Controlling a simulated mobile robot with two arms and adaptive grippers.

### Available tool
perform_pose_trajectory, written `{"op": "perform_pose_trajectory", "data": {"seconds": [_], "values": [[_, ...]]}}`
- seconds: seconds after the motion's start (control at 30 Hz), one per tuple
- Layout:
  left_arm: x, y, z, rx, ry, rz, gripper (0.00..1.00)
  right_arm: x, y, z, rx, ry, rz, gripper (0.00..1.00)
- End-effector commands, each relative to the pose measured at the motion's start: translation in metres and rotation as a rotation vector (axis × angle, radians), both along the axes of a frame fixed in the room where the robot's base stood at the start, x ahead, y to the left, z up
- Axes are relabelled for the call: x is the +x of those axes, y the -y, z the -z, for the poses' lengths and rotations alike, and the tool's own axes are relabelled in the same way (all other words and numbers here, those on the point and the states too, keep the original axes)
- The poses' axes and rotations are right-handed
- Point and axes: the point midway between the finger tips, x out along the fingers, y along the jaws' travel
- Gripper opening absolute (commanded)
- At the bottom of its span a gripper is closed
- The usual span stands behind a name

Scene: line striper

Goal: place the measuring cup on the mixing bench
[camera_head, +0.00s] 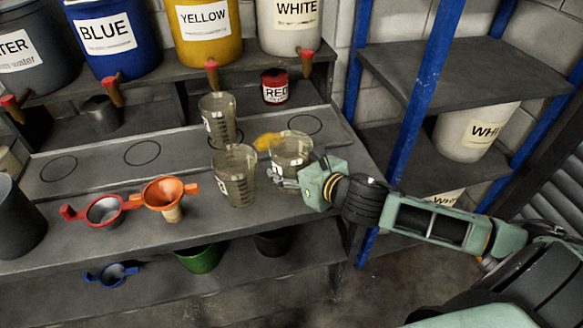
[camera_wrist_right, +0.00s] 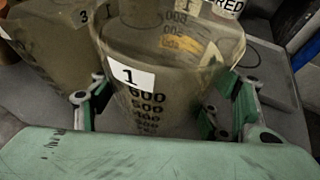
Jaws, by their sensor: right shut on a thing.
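A clear measuring cup (camera_head: 291,148) with a white label stands upright at the right part of the mixing bench (camera_head: 120,215). In the right wrist view the same cup (camera_wrist_right: 165,65) shows a label "1" and dark graduation marks. My right gripper (camera_head: 288,180) is shut on this cup, with a finger on either side of it. I cannot tell whether its base touches the bench. Two similar cups stand close by: one (camera_head: 234,178) just to the left, one (camera_head: 217,118) farther back. My left gripper is not in view.
An orange funnel (camera_head: 168,196) and a red-handled strainer (camera_head: 105,211) lie on the bench at left. A red can (camera_head: 275,87) stands behind. Labelled buckets with taps, such as the yellow one (camera_head: 205,45), line the upper shelf. A blue shelf post (camera_head: 418,110) rises at right.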

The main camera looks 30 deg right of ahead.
Motion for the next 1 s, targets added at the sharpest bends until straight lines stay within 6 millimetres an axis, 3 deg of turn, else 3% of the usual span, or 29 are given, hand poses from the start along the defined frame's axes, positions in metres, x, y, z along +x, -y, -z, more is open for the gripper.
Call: {"op": "perform_pose_trajectory", "data": {"seconds": [0.47,0.5,0.6,0.7,1.0], "values": [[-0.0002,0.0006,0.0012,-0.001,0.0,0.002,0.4,0.0001,0.0003,0.0126,-0.001,0.002,0.001,0.43],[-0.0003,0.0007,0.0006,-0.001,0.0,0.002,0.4,0.0,0.0003,0.0117,-0.001,0.002,0.001,0.73],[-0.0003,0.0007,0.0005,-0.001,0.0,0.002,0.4,-0.0001,0.0003,0.0115,-0.001,0.002,0.001,0.81],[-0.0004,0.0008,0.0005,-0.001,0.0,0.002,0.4,0.0,0.0004,0.0115,-0.001,0.002,0.001,0.89],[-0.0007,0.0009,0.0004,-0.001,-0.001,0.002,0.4,0.0,0.0005,0.011,-0.001,0.002,0.001,0.89]]}}
